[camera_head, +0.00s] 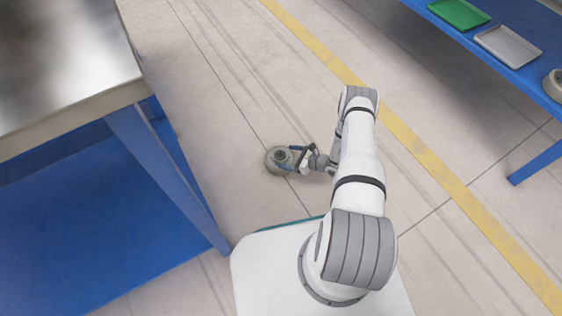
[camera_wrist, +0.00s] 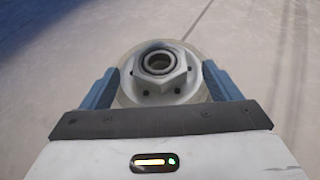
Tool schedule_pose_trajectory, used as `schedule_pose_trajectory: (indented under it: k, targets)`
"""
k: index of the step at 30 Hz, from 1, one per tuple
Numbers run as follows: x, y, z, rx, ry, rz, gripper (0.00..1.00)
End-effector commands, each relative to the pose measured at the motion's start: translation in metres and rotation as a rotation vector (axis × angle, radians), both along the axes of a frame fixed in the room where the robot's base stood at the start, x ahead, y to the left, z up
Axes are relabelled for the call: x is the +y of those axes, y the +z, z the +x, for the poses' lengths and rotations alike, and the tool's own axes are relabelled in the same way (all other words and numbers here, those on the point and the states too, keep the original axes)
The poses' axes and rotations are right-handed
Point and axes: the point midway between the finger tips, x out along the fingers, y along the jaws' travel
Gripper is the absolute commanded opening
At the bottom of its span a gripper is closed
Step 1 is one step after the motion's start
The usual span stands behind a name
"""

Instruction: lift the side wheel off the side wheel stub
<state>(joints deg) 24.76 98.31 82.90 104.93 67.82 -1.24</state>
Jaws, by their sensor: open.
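A round grey wheel (camera_head: 274,163) with a dark hub shows at the end of my arm in the head view, against the floor. In the wrist view the wheel (camera_wrist: 185,96) has a pale rim and a raised six-sided hub with a round bearing. My gripper (camera_wrist: 160,74) is open, with one blue finger on each side of the wheel. Whether the fingers touch the rim is unclear. My gripper (camera_head: 291,157) also shows in the head view, over the wheel. No side wheel stub can be made out, and what lies under the wheel is hidden.
A metal-topped table (camera_head: 60,60) with blue legs stands at the left. A blue table (camera_head: 480,55) at the upper right bears a green tray (camera_head: 459,13), a grey tray (camera_head: 508,45) and a round grey part (camera_head: 555,84). Open floor with a yellow line (camera_head: 420,150) lies between.

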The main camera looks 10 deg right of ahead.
Motion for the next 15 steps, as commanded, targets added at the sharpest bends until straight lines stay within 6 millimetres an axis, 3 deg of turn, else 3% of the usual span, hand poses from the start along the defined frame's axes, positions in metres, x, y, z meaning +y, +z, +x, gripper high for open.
schedule_pose_trajectory:
  k: [1, 6, 15]
  targets:
    - [0.007, -0.009, 0.006, -0.001, 0.004, -0.001, 0.84]
    - [0.021, -0.014, 0.017, -0.001, 0.003, -0.001, 0.84]
    - [0.023, -0.013, 0.02, -0.001, 0.0, -0.001, 0.82]
